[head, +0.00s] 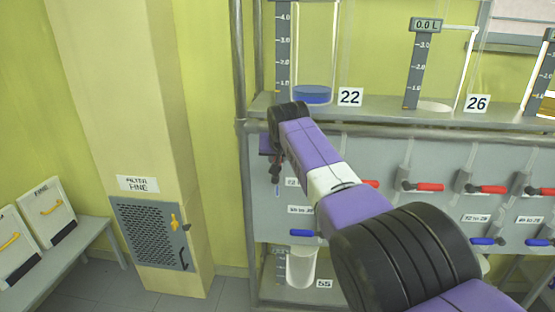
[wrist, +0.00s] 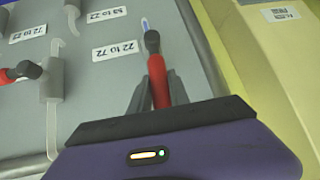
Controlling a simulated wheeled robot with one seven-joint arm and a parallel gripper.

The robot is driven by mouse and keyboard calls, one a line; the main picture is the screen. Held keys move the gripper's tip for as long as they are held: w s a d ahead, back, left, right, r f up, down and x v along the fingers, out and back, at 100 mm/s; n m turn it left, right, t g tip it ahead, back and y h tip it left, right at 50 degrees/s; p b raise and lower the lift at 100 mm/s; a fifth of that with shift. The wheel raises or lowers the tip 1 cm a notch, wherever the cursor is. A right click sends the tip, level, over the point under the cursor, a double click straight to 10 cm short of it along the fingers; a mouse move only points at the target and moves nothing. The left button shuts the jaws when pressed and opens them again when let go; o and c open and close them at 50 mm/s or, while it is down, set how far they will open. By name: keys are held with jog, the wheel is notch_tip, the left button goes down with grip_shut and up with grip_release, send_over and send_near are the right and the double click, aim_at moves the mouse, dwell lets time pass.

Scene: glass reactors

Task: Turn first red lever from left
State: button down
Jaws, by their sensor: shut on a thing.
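A red lever (wrist: 158,80) with a dark round pivot points down from the grey panel (wrist: 105,75) toward my gripper (wrist: 156,92) in the wrist view. The two grey fingers are shut on its red handle, one on each side. In the head view my gripper (head: 276,172) is at the left end of the panel, and my arm hides most of the lever there. Other red levers, such as one (head: 428,187), lie sideways in a row to the right. A label reading 22 to 72 (wrist: 116,48) is beside the held lever in the wrist view.
Blue levers (head: 301,233) sit lower on the panel. Glass reactors stand on the shelf (head: 385,115) above, with label 22 (head: 350,97) near the left one. A filter cabinet (head: 153,235) and a bench (head: 70,248) are at left, with floor between cabinet and panel.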

jog(key=shift+a+f, duration=0.15)
dwell(0.4)
jog(key=c, duration=1.2)
grip_release()
jog(key=shift+c, duration=0.2)
jog(key=shift+s+r, duration=0.1)
jog(key=shift+r, duration=0.15)
jog(key=shift+s+r, duration=0.15)
jog(key=b+v, duration=0.1)
jog(key=v, duration=0.6)
jog(key=shift+s+a, duration=0.1)
